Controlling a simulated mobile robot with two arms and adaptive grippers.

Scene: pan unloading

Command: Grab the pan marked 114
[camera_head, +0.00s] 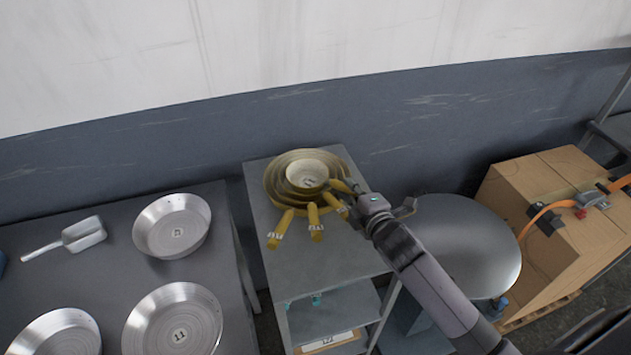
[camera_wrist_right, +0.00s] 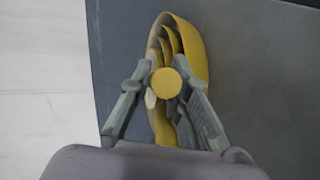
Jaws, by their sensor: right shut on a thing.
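A nested stack of yellow-rimmed pans (camera_head: 306,176) sits on the grey shelf unit's top. The smallest, cream-coloured pan (camera_head: 307,173) is uppermost and bears a dark marking that I cannot read surely. Several yellow handles fan out toward the front, some with white labels too small to read. My right gripper (camera_head: 353,188) is shut on the rightmost yellow handle (camera_head: 340,186). In the right wrist view, the round handle end (camera_wrist_right: 166,83) sits between the two fingers, with the nested rims beyond it. I cannot tell which pan this handle belongs to. My left gripper is not in view.
A grey table (camera_head: 110,270) at the left holds round metal pans (camera_head: 172,225) and a metal scoop (camera_head: 80,235). A round grey-topped stand (camera_head: 465,240) is right of the shelf unit (camera_head: 335,255). Cardboard boxes (camera_head: 550,185) stand at the far right. A wall is close behind.

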